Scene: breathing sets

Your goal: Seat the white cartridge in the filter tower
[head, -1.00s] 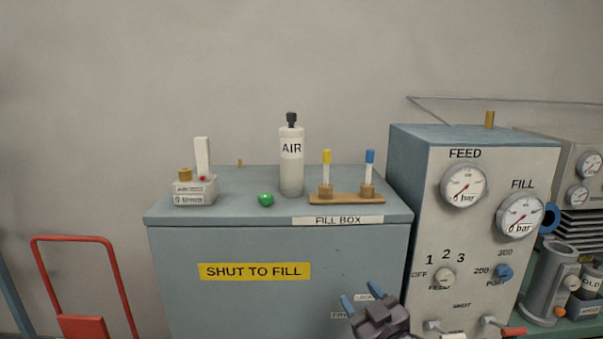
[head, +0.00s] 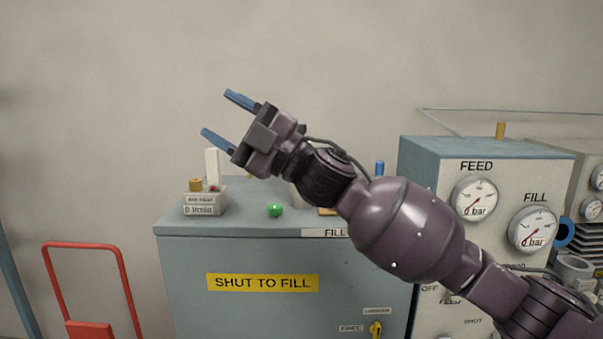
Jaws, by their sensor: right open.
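My right gripper (head: 216,112) is open, with two blue fingers and nothing between them. It is raised in front of the blue-grey fill box, above and slightly right of a small light box holding an upright white piece (head: 212,163). I cannot tell whether this piece is the white cartridge. A grey cylinder (head: 574,267), possibly the filter tower, shows partly at the right edge behind my arm. My left gripper is out of view.
The fill box (head: 190,260) carries a green ball (head: 275,210); my arm hides most of the AIR bottle and vial rack. The gauge panel (head: 430,165) stands right. A red frame (head: 83,245) stands left. A yellow handle (head: 376,330) is on the fill box front.

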